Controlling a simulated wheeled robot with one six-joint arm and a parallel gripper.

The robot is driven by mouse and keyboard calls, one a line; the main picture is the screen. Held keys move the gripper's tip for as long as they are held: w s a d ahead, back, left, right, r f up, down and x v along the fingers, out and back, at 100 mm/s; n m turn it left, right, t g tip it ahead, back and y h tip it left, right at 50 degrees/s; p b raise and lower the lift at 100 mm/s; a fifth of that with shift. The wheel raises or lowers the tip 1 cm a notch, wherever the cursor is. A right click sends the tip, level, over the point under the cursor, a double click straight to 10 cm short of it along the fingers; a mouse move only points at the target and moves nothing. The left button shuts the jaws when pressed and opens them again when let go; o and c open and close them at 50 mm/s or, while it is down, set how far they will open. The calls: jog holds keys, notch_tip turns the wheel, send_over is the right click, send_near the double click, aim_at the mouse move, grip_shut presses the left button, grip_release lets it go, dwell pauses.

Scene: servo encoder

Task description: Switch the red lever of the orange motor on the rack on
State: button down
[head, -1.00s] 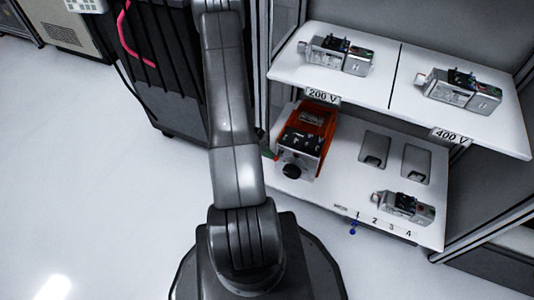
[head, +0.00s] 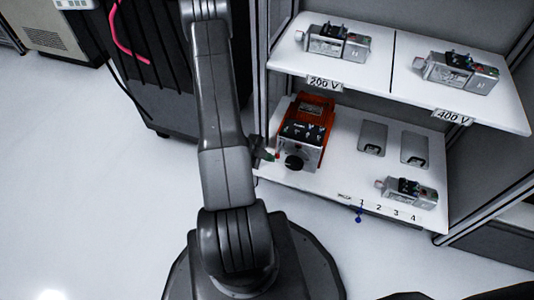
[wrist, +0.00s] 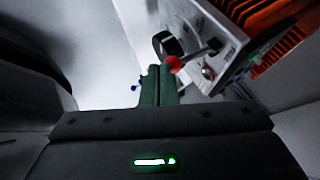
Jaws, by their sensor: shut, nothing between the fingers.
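The red lever (wrist: 174,62) shows as a red ball on a dark rod. My gripper (wrist: 160,70) is shut and empty, its green fingers together. The fingertips are right at the red ball; I cannot tell whether they touch. In the head view my gripper (head: 270,154) is beside the motor's left side, mostly behind my arm.
Two silver motors (head: 336,42) (head: 460,71) stand on the upper shelf, and another (head: 410,191) on the lower shelf at right. Empty recesses (head: 372,138) lie between. A dark cabinet (head: 165,70) stands left of the rack. The floor at left is clear.

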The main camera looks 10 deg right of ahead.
jog(key=shift+f, duration=1.7)
jog(key=shift+r, duration=0.1)
jog(key=shift+r+p, duration=0.4)
jog(key=shift+r, duration=0.3)
dwell(0.3)
